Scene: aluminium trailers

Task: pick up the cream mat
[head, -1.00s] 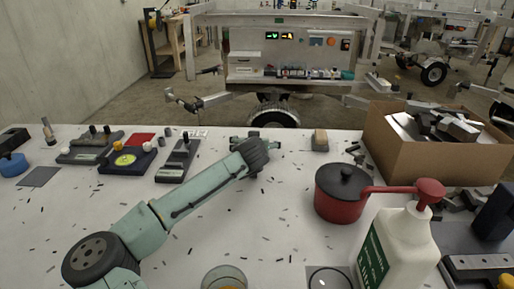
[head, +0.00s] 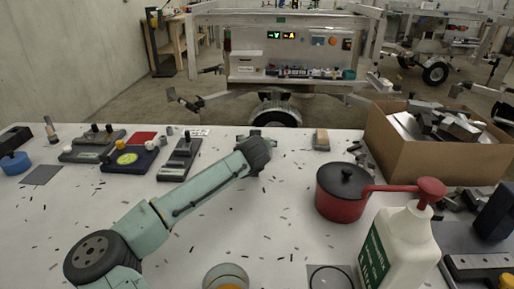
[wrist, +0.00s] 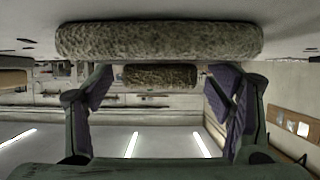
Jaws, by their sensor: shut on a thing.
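My gripper (wrist: 160,82) shows in the wrist view with one finger at the left and one at the right, shut on a long, rounded, speckled piece that I take for the cream mat (wrist: 160,41). It lies across the fingertips, reaches past both, and looks grey-brown in the shade. A smaller, darker speckled piece (wrist: 160,77) shows between the fingers; whether it is part of the same thing I cannot tell. In the head view my gripper (head: 267,138) is mostly hidden behind my wrist, near the far edge of the white table (head: 250,220), and the mat cannot be made out.
A tan-topped block (head: 321,139) stands right of my gripper. A red pot (head: 341,203), a white pump bottle (head: 390,255) and a cardboard box (head: 440,160) of metal parts are at the right. Dark fixtures (head: 180,160) stand at the left. Small dark bits litter the table.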

